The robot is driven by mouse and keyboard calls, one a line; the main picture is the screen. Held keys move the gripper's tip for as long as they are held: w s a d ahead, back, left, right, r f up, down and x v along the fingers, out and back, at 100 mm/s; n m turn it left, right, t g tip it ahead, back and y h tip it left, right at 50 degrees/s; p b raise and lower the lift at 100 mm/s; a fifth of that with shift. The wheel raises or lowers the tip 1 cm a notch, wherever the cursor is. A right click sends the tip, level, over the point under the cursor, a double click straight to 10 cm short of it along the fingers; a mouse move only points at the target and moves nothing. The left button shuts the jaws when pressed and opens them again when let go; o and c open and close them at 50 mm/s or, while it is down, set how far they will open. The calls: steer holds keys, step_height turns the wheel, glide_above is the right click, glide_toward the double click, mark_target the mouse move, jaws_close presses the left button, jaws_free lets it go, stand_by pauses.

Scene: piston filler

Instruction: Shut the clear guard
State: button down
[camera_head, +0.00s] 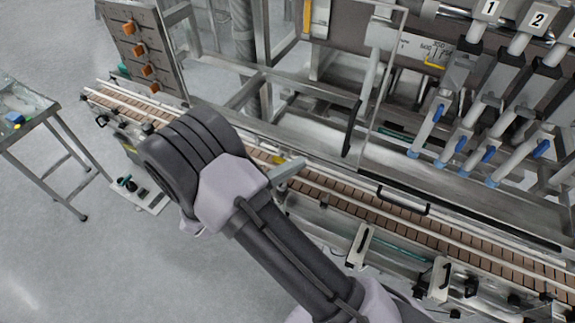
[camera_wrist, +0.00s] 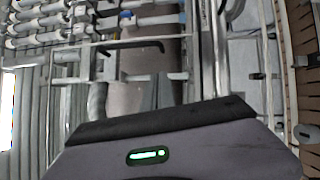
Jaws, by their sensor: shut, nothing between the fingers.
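The clear guard (camera_head: 379,78) is a see-through pane in a thin metal frame, left of the numbered nozzles in the head view. It stands at an angle to the conveyor, apparently open, with a long black handle (camera_head: 352,128) along its edge. In the wrist view the guard's frame (camera_wrist: 84,66) and black handle (camera_wrist: 130,46) show beyond my gripper. My gripper (camera_wrist: 160,118) fills the bottom of that view, shut and empty, with a gap to the handle.
The brown slatted conveyor (camera_head: 440,236) runs along the machine's front, with metal rails. A second black handle (camera_head: 403,200) sits just behind it. Nozzles with blue levers (camera_head: 460,144) hang at right. A panel with orange knobs (camera_head: 138,50) stands at left; floor is clear at lower left.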

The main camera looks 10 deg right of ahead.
steer(key=d+r, duration=0.1)
steer(key=d, duration=0.6)
steer(key=shift+s+d+r+p, duration=0.2)
steer(key=shift+d+p, duration=0.2)
steer(key=shift+s, duration=0.1)
